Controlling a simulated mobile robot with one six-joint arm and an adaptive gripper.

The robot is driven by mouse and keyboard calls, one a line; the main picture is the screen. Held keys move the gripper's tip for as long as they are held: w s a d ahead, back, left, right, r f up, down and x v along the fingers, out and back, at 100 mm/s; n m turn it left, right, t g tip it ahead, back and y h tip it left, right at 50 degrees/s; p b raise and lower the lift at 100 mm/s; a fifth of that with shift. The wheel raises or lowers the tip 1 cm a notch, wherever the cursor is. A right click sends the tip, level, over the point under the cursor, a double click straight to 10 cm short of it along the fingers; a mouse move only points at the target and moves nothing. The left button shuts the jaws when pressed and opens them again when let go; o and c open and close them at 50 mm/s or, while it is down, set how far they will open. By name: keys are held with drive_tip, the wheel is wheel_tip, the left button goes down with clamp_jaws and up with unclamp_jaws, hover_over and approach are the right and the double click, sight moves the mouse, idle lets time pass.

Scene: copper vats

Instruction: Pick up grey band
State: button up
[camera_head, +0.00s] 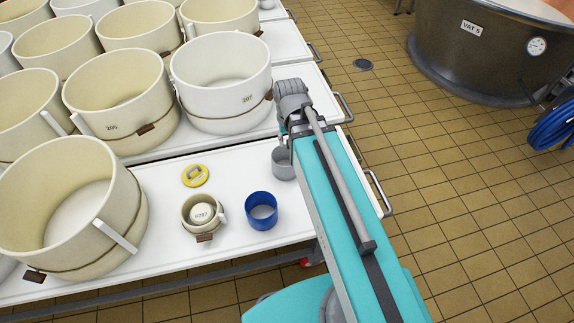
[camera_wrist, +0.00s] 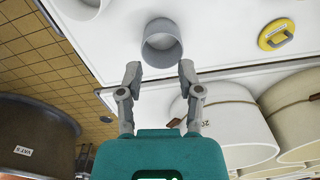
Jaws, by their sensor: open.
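The grey band (camera_head: 284,171) is a short, open grey ring standing on the white table top, near the table's right edge in the head view. In the wrist view the grey band (camera_wrist: 166,27) is at the top middle, just beyond my fingertips. My gripper (camera_wrist: 160,69) is open and empty, with its two fingers spread to either side of the band's near side. The fingers do not appear to touch it. In the head view my arm partly covers the band's right side, and the fingers are hard to make out.
A large white tub (camera_head: 222,82) marked 207 is close behind my gripper. A metal handle (camera_head: 377,193) sticks out at the table's right edge.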

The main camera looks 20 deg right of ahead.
drive_tip(key=w+f+m+b, duration=0.4)
drive_tip(key=w+f, duration=0.1)
drive_tip(key=w, duration=0.1)
drive_tip(key=w+f+m+b, duration=0.4)
drive_tip(key=w+m+b, duration=0.1)
drive_tip(key=w, duration=0.1)
drive_tip(key=w+f+m+b, duration=0.4)
drive_tip(key=w+f, duration=0.1)
drive_tip(key=w, duration=0.1)
drive_tip(key=shift+w+d+f+b, duration=0.1)
drive_tip(key=shift+d+f+b, duration=0.2)
drive_tip(key=shift+d, duration=0.05)
drive_tip(key=shift+f, duration=0.1)
wheel_tip(320, 180, down, 8)
drive_tip(key=b, duration=0.8)
drive_tip(key=shift+f+b, duration=0.25)
drive_tip(key=shift+b, duration=0.05)
drive_tip(key=b, duration=0.5)
hover_over(279, 161)
drive_tip(key=shift+w+f, duration=0.1)
drive_tip(key=shift+f, duration=2.5)
